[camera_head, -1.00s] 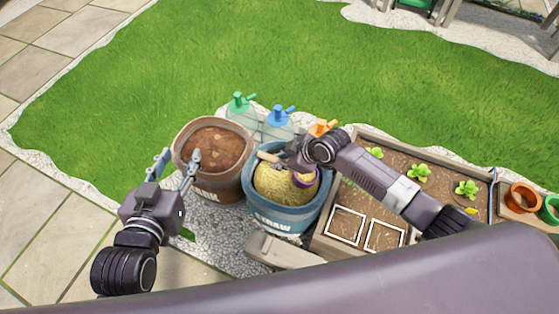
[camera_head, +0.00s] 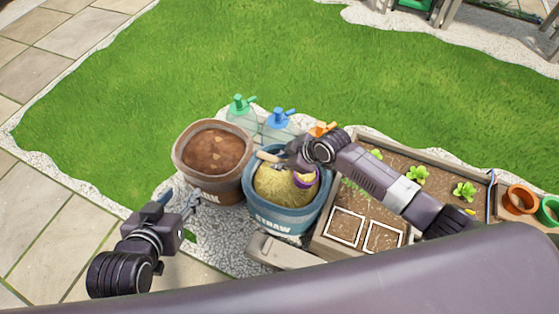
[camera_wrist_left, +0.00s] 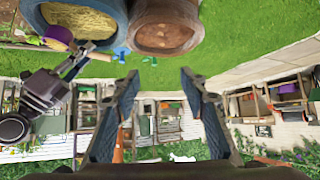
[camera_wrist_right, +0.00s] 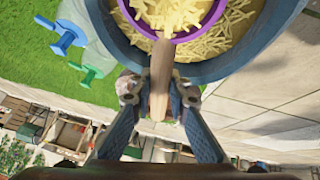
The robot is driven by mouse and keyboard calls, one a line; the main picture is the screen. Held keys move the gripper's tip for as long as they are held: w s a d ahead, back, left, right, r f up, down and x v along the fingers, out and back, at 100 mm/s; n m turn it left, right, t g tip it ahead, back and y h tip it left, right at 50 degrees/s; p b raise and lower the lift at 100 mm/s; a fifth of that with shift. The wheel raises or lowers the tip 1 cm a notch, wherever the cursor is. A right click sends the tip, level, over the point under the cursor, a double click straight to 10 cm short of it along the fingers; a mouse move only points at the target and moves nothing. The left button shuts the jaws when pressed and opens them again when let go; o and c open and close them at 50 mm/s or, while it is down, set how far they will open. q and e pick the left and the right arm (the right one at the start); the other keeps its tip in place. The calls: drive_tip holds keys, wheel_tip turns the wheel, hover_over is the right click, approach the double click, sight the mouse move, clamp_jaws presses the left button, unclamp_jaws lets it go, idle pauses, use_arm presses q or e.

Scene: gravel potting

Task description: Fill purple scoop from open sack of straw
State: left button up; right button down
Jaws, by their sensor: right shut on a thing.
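The purple scoop (camera_head: 307,180) is at the right inner side of the open blue straw sack (camera_head: 290,220), low over or in the straw (camera_head: 275,185). My right gripper (camera_head: 292,158) is shut on its wooden handle, which the right wrist view shows between the fingers (camera_wrist_right: 160,85). In that view the scoop's purple rim (camera_wrist_right: 183,38) encloses pale straw pieces, with more straw around it in the sack. My left gripper (camera_head: 177,205) is in front of the brown soil sack, empty; its fingers (camera_wrist_left: 160,80) are wide apart in the left wrist view.
The brown soil sack (camera_head: 186,160) stands left of the straw sack. Green (camera_head: 240,105) and blue (camera_head: 280,116) spray bottles and an orange top (camera_head: 320,129) are behind. A wooden planter bed (camera_head: 405,158) with seedlings is at right. Lawn lies beyond.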

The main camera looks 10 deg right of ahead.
drive_tip(key=shift+r+p, duration=0.3)
drive_tip(key=shift+r, duration=0.05)
drive_tip(key=shift+r+p, duration=0.35)
drive_tip(key=shift+r, duration=0.05)
drive_tip(key=shift+r+p, duration=0.6)
drive_tip(key=shift+p, duration=0.05)
use_arm(q)
drive_tip(key=s+a+f+g+y, duration=0.1)
drive_tip(key=s+a+f+g, duration=0.15)
drive_tip(key=s, duration=0.35)
drive_tip(key=s+a+f+g+y, duration=0.1)
drive_tip(key=s+a+f+g, duration=0.2)
drive_tip(key=s, duration=0.4)
use_arm(e)
drive_tip(key=shift+r+p, duration=0.35)
wheel_tip(320, 180, up, 3)
drive_tip(key=p, duration=0.2)
drive_tip(key=shift+f+p, duration=0.15)
drive_tip(key=shift+p, duration=0.2)
drive_tip(key=shift+r+p, duration=0.5)
use_arm(q)
wheel_tip(320, 180, down, 13)
drive_tip(key=d+g+p, duration=0.1)
drive_tip(key=d+g, duration=0.1)
drive_tip(key=shift+w, duration=0.45)
use_arm(e)
drive_tip(key=shift+r, duration=0.75)
